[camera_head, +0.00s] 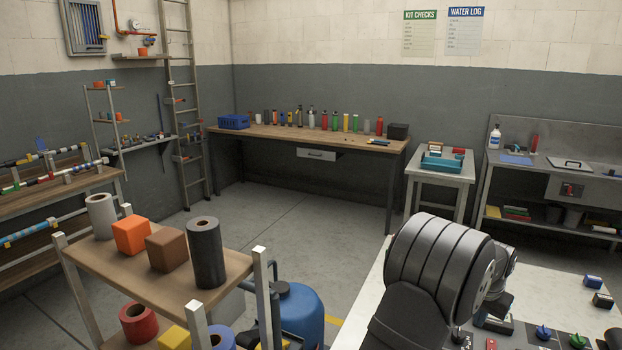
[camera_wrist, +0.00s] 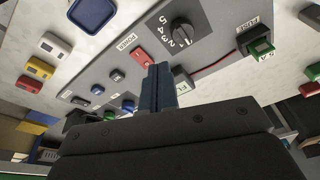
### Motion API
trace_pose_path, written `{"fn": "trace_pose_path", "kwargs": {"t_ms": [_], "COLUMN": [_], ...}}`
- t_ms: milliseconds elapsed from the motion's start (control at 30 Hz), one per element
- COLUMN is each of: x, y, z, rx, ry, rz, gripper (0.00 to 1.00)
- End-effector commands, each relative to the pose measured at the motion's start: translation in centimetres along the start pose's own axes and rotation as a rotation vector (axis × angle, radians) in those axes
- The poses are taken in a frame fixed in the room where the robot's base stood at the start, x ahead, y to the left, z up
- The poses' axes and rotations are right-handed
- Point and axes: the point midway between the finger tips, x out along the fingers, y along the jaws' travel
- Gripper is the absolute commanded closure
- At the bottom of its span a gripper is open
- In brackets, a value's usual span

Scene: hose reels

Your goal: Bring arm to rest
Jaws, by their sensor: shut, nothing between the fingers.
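My gripper (camera_wrist: 158,80) shows in the wrist view with its narrow bluish fingers together and nothing between them. The fingertips point at a grey control panel (camera_wrist: 210,65), close to a red switch (camera_wrist: 142,57); I cannot tell whether they touch it. A rotary dial (camera_wrist: 182,30) with numbers sits beyond the fingers, and a green fuse piece (camera_wrist: 262,46) is to their right. In the head view my arm's dark, thick links cover much of the lower right, and the fingers are hidden or too small to make out.
A white worktop (camera_head: 530,290) lies under my arm, with small blue (camera_head: 543,332) and green (camera_head: 577,340) knobs. A wooden rack (camera_head: 165,285) with rolls and blocks stands left, beside a blue tank (camera_head: 300,312). A long bench (camera_head: 300,132) runs along the back wall. Open floor lies between.

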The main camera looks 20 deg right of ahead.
Motion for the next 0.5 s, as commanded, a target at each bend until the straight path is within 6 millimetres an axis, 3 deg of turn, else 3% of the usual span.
{"fn": "trace_pose_path", "kwargs": {"t_ms": [500], "x": [-1.5], "y": [-4.9], "z": [6.7], "rx": [-0.173], "ry": [0.077], "rz": [-0.051], "gripper": [1.0]}}
